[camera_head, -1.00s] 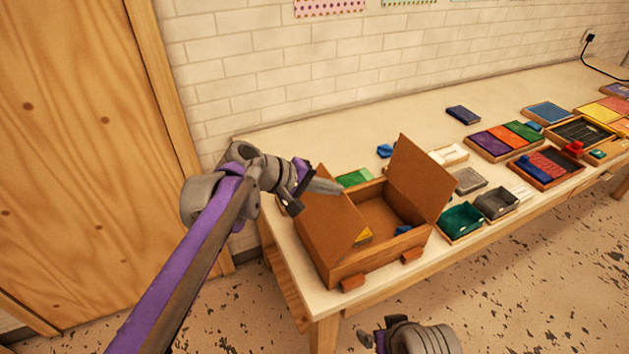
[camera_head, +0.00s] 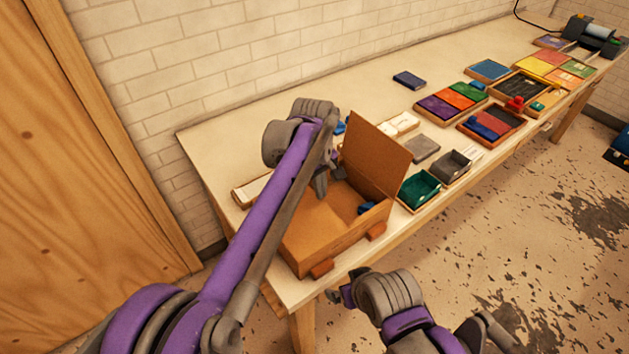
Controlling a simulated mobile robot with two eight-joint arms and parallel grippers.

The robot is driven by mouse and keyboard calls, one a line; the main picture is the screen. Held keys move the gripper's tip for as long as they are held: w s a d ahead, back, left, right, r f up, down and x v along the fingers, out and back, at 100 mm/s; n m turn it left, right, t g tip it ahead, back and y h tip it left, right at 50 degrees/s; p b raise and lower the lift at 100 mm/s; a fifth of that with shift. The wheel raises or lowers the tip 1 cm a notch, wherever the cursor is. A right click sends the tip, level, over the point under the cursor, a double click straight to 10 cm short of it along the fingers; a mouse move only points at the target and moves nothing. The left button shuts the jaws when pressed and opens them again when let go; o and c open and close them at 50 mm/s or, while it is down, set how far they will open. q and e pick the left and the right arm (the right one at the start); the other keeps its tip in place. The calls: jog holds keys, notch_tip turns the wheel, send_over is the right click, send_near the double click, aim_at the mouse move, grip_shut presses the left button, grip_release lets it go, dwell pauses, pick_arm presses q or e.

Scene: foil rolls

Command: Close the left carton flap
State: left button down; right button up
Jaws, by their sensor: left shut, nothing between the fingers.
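The brown carton (camera_head: 345,240) stands on the table near its front left corner. Its left flap (camera_head: 312,226) appears to lie nearly flat over the left part of the opening, partly hidden by my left arm. The right flap (camera_head: 376,155) stands up, leaning outward. A blue item (camera_head: 367,208) shows in the open right part. My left gripper (camera_head: 322,188) is shut and empty, pointing down at the left flap's inner edge; contact cannot be told. My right gripper (camera_head: 338,294) is low in front of the table, clear of the carton; its fingers are unclear.
Green (camera_head: 418,188) and grey (camera_head: 451,166) trays stand just right of the carton. Coloured trays and pads fill the table (camera_head: 350,85) farther right. Two small brown blocks (camera_head: 322,268) sit at the carton's front. The back left tabletop is mostly clear.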

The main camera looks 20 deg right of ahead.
pick_arm(q)
jog(key=shift+d+f, duration=0.2)
jog(key=shift+f, duration=0.75)
jog(key=shift+f, duration=0.15)
